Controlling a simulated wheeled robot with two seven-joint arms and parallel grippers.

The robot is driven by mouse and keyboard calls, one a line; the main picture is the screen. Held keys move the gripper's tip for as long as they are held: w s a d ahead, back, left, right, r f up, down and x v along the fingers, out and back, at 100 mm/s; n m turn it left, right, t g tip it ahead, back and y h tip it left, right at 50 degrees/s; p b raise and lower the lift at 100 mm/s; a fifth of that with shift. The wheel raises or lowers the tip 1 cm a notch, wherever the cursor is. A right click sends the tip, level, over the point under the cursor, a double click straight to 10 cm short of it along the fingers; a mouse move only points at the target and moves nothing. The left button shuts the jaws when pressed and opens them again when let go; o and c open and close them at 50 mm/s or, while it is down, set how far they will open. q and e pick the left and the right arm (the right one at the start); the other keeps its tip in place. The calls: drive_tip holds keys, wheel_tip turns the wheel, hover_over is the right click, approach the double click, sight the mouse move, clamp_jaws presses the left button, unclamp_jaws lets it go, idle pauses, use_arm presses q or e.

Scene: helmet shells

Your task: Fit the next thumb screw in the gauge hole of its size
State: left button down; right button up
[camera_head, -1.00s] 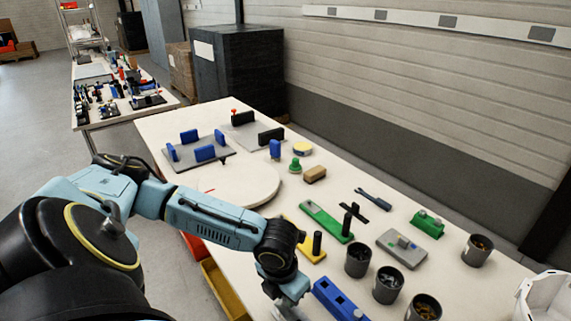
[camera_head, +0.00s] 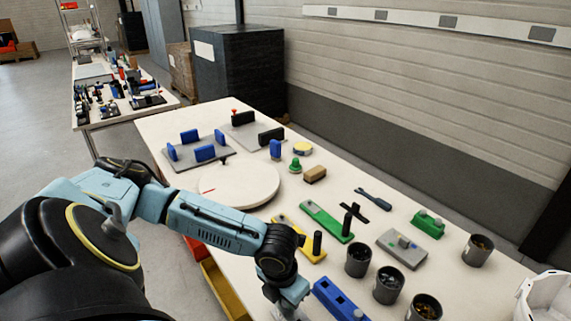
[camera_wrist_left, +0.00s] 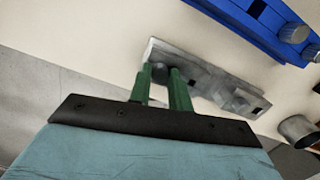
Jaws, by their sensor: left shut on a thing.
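My left gripper (camera_wrist_left: 166,80) has its green fingers close together on a small dark grey thing, seemingly a thumb screw (camera_wrist_left: 160,71), mostly hidden between the fingertips. A grey metal block (camera_wrist_left: 205,76) with square holes, seemingly the gauge, lies just beyond the fingertips in the wrist view. I cannot tell whether the held thing touches it. A blue block (camera_wrist_left: 245,22) with grey round-headed screws (camera_wrist_left: 293,33) is at the upper right; the blue block also shows in the head view (camera_head: 338,298). The left fingertips are below the head view's edge. My right gripper is not in view.
Grey cups (camera_head: 358,260) with small parts stand right of my left arm. A yellow block (camera_head: 300,238), a green block (camera_head: 326,221) and a grey fixture (camera_head: 402,249) lie behind. A round turntable (camera_head: 240,186) is farther back. A white shell (camera_head: 545,300) is at the right edge.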

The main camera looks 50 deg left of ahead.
use_arm(q)
drive_tip(key=c, duration=1.2)
unclamp_jaws()
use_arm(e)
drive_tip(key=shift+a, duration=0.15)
use_arm(q)
drive_tip(key=shift+r, duration=0.1)
wheel_tip(320, 180, up, 13)
drive_tip(key=s+p, duration=0.1)
drive_tip(key=p, duration=0.1)
drive_tip(key=shift+s, duration=0.3)
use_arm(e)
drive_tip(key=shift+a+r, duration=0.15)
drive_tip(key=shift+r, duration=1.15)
use_arm(q)
drive_tip(key=shift+d, duration=0.1)
